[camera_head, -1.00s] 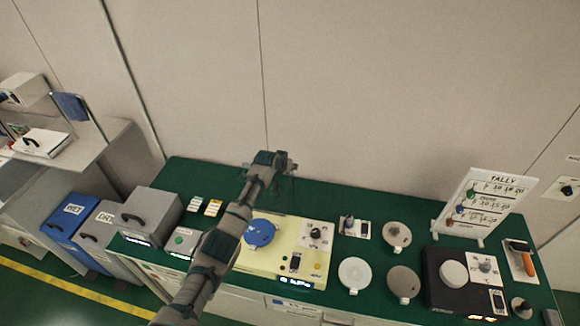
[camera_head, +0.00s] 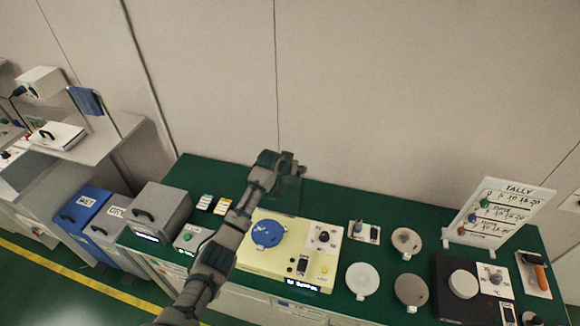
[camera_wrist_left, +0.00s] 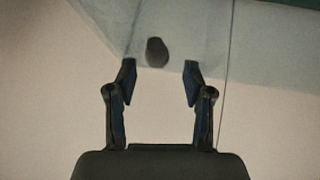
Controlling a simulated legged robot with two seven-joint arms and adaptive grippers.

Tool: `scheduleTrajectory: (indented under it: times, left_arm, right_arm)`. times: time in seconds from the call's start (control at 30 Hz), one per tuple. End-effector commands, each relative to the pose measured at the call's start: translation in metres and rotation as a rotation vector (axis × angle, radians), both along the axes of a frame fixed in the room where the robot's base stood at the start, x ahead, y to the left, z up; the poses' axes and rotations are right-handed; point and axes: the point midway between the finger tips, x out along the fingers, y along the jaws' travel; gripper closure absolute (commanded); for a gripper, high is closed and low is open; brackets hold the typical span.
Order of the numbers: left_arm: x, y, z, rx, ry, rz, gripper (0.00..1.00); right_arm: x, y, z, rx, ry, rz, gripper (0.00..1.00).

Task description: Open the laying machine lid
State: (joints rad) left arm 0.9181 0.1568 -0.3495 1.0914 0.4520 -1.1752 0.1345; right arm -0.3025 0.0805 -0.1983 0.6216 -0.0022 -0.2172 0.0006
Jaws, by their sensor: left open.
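The cream machine (camera_head: 252,262) stands on the green bench top with a blue round plate (camera_head: 268,234) uncovered on its left part. A clear, see-through lid (camera_head: 288,196) seems to stand raised behind the plate, faint against the green top. In the left wrist view a translucent panel (camera_wrist_left: 195,40) with a dark knob (camera_wrist_left: 157,52) shows beyond the fingers. My left gripper (camera_head: 294,167) is at the raised panel's upper edge. In the wrist view its fingers (camera_wrist_left: 160,75) are apart and empty, with the knob just past the tips; contact is not visible. My right gripper is out of view.
Grey box (camera_head: 160,210) and green-button box (camera_head: 191,238) stand left of the machine. Round discs (camera_head: 362,280), a dark hotplate-like unit (camera_head: 450,300) and a tally board (camera_head: 498,212) stand right. The wall is close behind the bench.

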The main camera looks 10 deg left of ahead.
Motion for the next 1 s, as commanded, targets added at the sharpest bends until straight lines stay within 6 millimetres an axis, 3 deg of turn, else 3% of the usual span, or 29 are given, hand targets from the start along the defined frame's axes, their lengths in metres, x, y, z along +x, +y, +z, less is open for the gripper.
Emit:
scheduleTrajectory:
  times: [0.3,0.7,0.77,0.9,1.0]
  left_arm:
    - [-0.033,0.012,0.039,0.0,-0.004,0.0,0.48]
    - [-0.039,0.014,0.047,-0.001,-0.004,0.001,0.48]
    - [-0.04,0.014,0.046,-0.001,-0.004,0.001,0.61]
    - [-0.047,0.012,0.033,0.006,0.007,-0.005,0.96]
    - [-0.058,0.01,0.015,0.022,0.02,-0.012,1.0]
  right_arm:
    - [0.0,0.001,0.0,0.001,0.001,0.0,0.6]
    - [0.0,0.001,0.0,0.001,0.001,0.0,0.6]
    - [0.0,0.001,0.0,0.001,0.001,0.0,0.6]
    - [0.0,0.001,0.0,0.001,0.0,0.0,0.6]
    - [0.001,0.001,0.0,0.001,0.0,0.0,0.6]
